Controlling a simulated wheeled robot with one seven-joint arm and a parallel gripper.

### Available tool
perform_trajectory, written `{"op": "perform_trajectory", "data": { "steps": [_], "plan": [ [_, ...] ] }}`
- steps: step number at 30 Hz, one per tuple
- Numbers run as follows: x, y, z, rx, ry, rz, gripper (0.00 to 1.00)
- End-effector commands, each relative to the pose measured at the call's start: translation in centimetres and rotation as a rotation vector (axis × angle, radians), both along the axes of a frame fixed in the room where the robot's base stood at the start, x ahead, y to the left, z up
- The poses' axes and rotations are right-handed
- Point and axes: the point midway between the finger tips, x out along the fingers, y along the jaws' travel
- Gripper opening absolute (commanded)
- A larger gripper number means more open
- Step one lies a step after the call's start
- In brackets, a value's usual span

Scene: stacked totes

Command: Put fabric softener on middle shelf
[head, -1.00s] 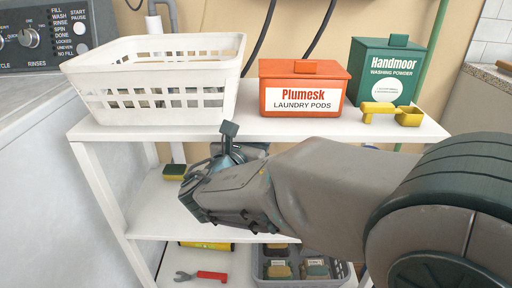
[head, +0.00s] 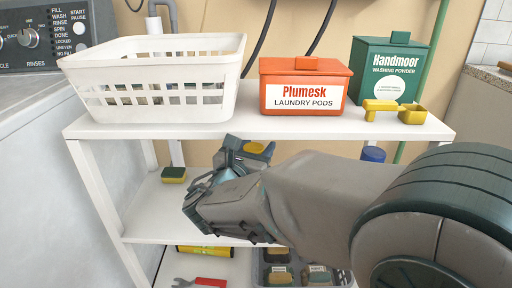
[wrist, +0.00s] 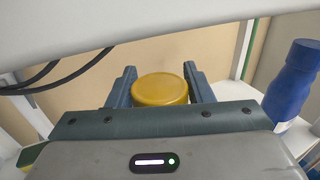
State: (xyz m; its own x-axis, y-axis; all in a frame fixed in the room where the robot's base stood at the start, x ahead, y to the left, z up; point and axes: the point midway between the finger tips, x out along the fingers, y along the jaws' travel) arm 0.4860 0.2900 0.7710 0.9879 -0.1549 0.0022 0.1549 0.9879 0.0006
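A round yellow cap or lid (wrist: 160,89) sits between the two fingers of my gripper (wrist: 161,84) in the wrist view, with a finger close against each side. The gripper looks shut on it. The body below the cap is hidden, and no label shows, so I cannot confirm it is the fabric softener. In the head view my gripper (head: 250,150) is just below the top shelf's front edge, over the middle shelf (head: 150,212), with a bit of yellow between its fingers. A blue bottle (wrist: 290,82) stands to the right; its blue top (head: 373,154) shows in the head view.
The top shelf (head: 240,126) is close above my gripper and holds a white basket (head: 150,106), a red pods box (head: 304,88), a green powder box (head: 386,70) and a yellow scoop (head: 411,114). A sponge (head: 173,175) lies left on the middle shelf, with bare shelf around it.

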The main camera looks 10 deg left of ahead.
Motion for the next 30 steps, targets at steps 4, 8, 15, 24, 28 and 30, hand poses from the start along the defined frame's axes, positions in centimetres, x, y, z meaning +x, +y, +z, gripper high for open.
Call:
{"op": "perform_trajectory", "data": {
  "steps": [4, 8, 15, 24, 28, 30],
  "plan": [
    [0.0, 0.0, 0.0, -0.001, 0.001, 0.0, 0.66],
    [0.0, 0.0, 0.0, -0.001, 0.001, 0.0, 0.66],
    [-1.0, 0.2, 0.5, -0.001, 0.001, 0.002, 0.66],
    [-7.3, 1.2, 0.7, -0.002, 0.002, 0.004, 0.66],
    [-9.7, 1.6, 0.6, -0.002, 0.002, 0.004, 0.66],
    [-10.6, 1.7, 0.5, -0.002, 0.002, 0.002, 0.66]
  ]
}}
